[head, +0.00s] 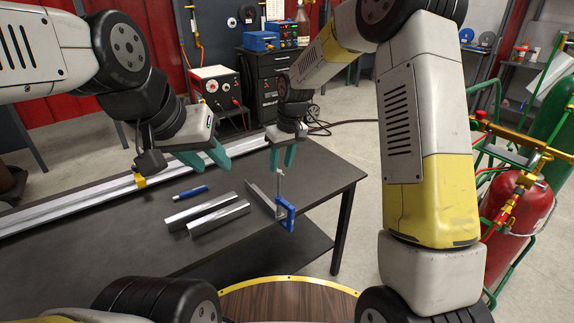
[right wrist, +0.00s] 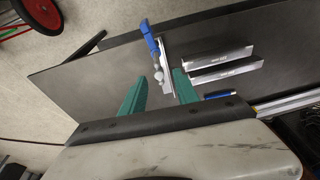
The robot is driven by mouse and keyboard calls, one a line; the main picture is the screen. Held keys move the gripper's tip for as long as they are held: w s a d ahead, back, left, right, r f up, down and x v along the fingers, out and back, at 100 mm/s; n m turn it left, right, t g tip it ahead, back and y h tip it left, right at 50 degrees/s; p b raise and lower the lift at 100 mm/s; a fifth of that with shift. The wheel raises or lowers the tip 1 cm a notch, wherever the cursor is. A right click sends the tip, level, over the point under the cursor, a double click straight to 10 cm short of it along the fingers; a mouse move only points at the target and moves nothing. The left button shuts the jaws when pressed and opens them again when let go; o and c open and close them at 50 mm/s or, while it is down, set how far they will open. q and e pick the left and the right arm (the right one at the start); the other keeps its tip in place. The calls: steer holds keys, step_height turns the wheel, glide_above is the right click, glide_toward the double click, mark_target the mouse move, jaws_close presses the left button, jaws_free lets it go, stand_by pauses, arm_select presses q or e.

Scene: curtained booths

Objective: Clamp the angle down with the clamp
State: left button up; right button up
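The clamp (head: 286,213), with a blue body and a grey bar, stands at the right part of the dark table's front edge. A thin grey metal angle (head: 261,198) lies right beside it. I cannot tell if the clamp presses on it. In the right wrist view the clamp (right wrist: 153,45) runs toward the gap between my fingers. My right gripper (head: 283,156) is above the clamp bar's upper end; its green fingers (right wrist: 155,95) are spread, with the bar end between them, apparently untouched. My left gripper (head: 205,157) is open and empty above the table's far side.
Two silver metal bars (head: 208,213) and a blue marker (head: 190,192) lie left of the clamp. A long light rail (head: 105,192) runs along the table's far side. A cart with red and green gas cylinders (head: 518,208) stands to the right. The table's near right area is bare.

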mark_target(279, 171)
steer(key=shift+x, duration=1.55)
jaws_close()
stand_by(0.5)
steer(key=m, duration=0.3)
steer(key=shift+a+m, duration=0.1)
steer(key=shift+m, duration=0.3)
steer(key=m, duration=0.8)
